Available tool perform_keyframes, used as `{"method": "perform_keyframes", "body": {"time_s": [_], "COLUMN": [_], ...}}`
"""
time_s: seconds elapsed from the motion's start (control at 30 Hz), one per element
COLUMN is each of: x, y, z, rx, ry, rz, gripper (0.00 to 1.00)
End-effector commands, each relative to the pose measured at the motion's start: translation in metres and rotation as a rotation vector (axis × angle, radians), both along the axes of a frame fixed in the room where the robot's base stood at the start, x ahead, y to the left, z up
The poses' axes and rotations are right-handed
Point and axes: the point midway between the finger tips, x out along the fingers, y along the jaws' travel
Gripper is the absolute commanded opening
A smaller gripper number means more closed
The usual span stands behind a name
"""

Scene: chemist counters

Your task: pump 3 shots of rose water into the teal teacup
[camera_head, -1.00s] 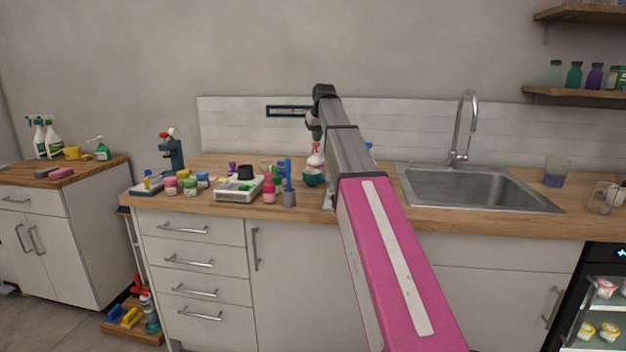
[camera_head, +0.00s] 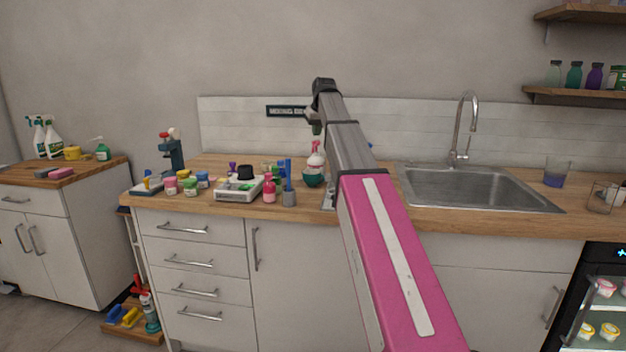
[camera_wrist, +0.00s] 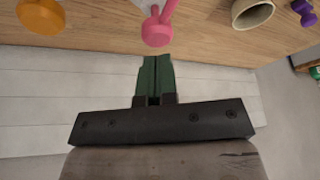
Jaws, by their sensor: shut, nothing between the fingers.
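A white bottle with a pink pump top (camera_head: 316,148) stands on the wooden counter; I take it as the rose water, though no label is readable. The teal teacup (camera_head: 313,181) sits directly in front of it, partly beside my arm. My gripper (camera_head: 316,128) is just above the pump top, partly hidden by my arm in the head view. In the wrist view my gripper (camera_wrist: 154,85) has its green fingers together and empty, with the pink pump head (camera_wrist: 157,30) just beyond the tips, apparently apart. The teacup is not seen in the wrist view.
Left of the teacup stand a grey holder (camera_head: 289,198), a pink bottle (camera_head: 269,190), a white tray (camera_head: 232,195) and several small jars. The sink (camera_head: 478,188) is to the right. A tiled backsplash (camera_head: 230,125) rises behind the counter.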

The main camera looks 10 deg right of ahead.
Motion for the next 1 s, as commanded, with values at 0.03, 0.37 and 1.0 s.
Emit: {"method": "perform_keyframes", "body": {"time_s": [0.03, 0.37, 1.0], "x": [0.000, 0.001, 0.000], "y": [0.000, 0.000, 0.000], "z": [0.001, 0.023, 0.060], "rx": [0.000, 0.000, 0.000], "ry": [0.000, -0.001, 0.000], "rz": [0.000, 0.000, 0.000], "gripper": [0.00, 0.00, 0.00]}}
